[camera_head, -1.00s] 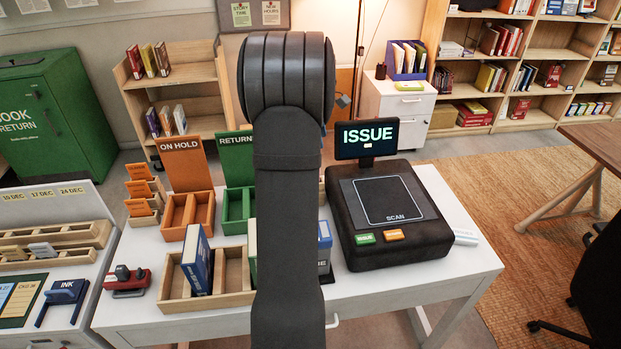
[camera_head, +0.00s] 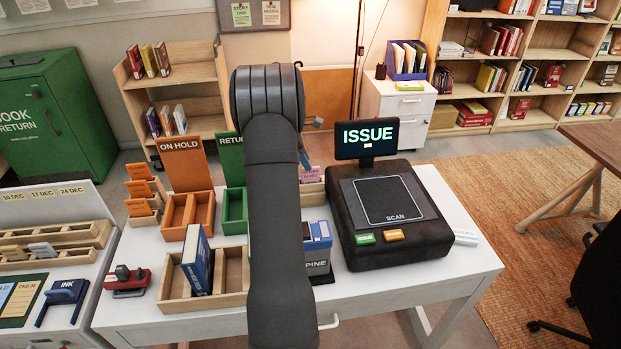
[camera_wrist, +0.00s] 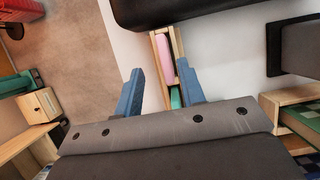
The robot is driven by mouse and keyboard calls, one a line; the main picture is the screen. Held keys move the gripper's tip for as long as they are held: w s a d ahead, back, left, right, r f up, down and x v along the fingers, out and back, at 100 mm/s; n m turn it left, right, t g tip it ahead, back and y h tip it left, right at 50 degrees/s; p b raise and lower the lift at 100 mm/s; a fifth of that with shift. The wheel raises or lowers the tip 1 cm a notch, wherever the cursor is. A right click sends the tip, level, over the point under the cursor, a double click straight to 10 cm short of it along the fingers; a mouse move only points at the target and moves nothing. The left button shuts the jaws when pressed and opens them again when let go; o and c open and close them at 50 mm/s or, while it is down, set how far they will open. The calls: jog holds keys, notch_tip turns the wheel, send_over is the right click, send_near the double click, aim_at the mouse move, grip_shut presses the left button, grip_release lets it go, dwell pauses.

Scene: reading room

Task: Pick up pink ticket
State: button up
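The pink ticket (camera_head: 309,174) stands in a small wooden holder at the back of the white table, between the green RETURN tray and the black scanner. In the wrist view a pink edge (camera_wrist: 165,55) shows inside the wooden holder (camera_wrist: 154,62), with something green lower in the same holder. My gripper (camera_wrist: 158,88) is open, its two blue fingers apart and nothing visible between their tips. The pink piece lies beyond the fingertips, nearer the right finger.
The black scanner (camera_head: 390,210) with its ISSUE screen (camera_head: 366,138) stands right of the holder. The RETURN tray (camera_head: 234,212) and ON HOLD tray (camera_head: 187,214) are left. A wooden book tray (camera_head: 231,297) and blue-topped books (camera_head: 318,237) are in front.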

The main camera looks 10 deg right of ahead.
aim_at(313, 173)
jog(key=shift+s+x, duration=0.2)
jog(key=shift+x, duration=1.35)
jog(key=shift+s+x, duration=0.15)
jog(key=shift+x, duration=1.35)
grip_shut()
